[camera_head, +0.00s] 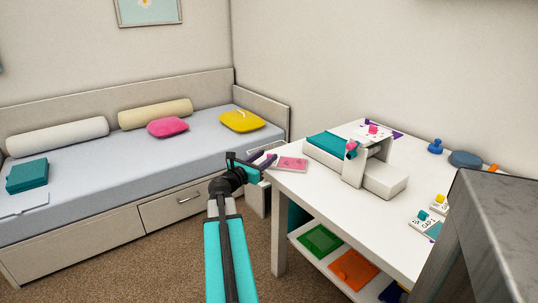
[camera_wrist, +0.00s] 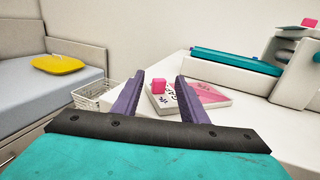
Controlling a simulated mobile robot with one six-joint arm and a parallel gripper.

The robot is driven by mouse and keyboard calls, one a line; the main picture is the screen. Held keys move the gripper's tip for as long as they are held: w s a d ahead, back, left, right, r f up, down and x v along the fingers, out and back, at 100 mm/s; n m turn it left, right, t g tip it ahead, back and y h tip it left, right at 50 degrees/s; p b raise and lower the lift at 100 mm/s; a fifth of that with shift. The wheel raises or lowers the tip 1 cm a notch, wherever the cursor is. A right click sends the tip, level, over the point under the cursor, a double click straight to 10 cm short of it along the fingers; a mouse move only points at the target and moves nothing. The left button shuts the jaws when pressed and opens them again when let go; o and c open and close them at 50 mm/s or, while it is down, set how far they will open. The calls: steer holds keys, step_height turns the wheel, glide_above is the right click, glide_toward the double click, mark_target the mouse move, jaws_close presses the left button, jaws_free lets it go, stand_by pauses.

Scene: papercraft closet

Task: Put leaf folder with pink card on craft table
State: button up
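A flat white-and-pink card piece (camera_head: 291,163) lies at the near left corner of the white craft table (camera_head: 310,200). My gripper (camera_head: 262,161) is at this corner.
A white machine (camera_head: 384,180) with a teal plate (camera_head: 331,146) stands on the table. A wire basket (camera_wrist: 92,98) stands between bed (camera_head: 110,175) and table. A grey panel (camera_head: 490,240) blocks the right foreground.

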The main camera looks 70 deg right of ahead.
steer(key=v, duration=0.5)
steer(key=shift+a, duration=0.15)
stand_by(0.7)
steer(key=w+a+f+m+t+y, duration=0.1)
steer(key=w+a+f+m+y, duration=0.1)
steer(key=w+a+f, duration=0.6)
steer(key=w+a+f+m+t+y, duration=0.15)
steer(key=a+f, duration=0.25)
steer(key=f, duration=0.8)
steer(key=w+a+f+m+y, duration=0.2)
steer(key=a+f+y, duration=0.1)
steer(key=a+f, duration=0.6)
steer(key=w+a+f+m+y, duration=0.2)
steer(key=w+a+f+y, duration=0.1)
steer(key=a+f, duration=0.6)
steer(key=s+a+f+m+y, duration=0.1)
steer(key=s+a+f+y, duration=0.1)
steer(key=a+f, duration=0.5)
steer(key=s+a+f+m+y, duration=0.15)
steer(key=a+f, duration=0.25)
steer(key=a, duration=0.6)
steer(key=s+a+f+m+g+y, duration=0.1)
steer(key=s+a+f, duration=0.3)
steer(key=a, duration=0.6)
steer(key=s+a+f+m+g+y, duration=0.2)
steer(key=s+a+f+m+y, duration=0.1)
steer(key=s+a, duration=0.5)
steer(key=shift+a+f+m, duration=0.6)
steer(key=shift+a+f, duration=0.35)
steer(key=shift+a, duration=0.15)
